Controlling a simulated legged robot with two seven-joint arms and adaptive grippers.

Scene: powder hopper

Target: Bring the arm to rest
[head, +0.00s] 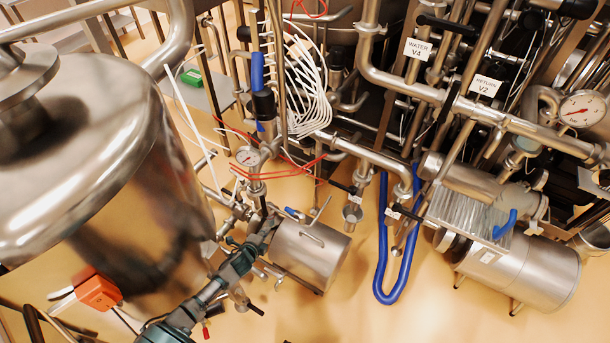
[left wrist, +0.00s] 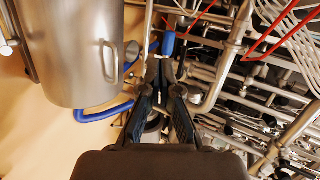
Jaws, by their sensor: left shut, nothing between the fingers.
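My left arm comes in from the bottom left of the head view, and my left gripper (head: 267,228) is at its far end, among the pipes beside a small steel cylinder (head: 312,256). In the left wrist view the two dark fingers of my left gripper (left wrist: 165,72) come together at the tips and hold nothing. The steel cylinder with its curved handle also shows at the upper left of that view (left wrist: 82,60). Whether the fingers touch any pipe, I cannot tell. My right gripper is in neither view.
A large steel vessel (head: 85,150) fills the left. Pipes with a WATER V4 tag (head: 418,49) and a RETURN V2 tag (head: 485,86) crowd the upper right. A blue hose (head: 383,245) hangs right of the cylinder. Bare floor (head: 365,320) shows at the bottom.

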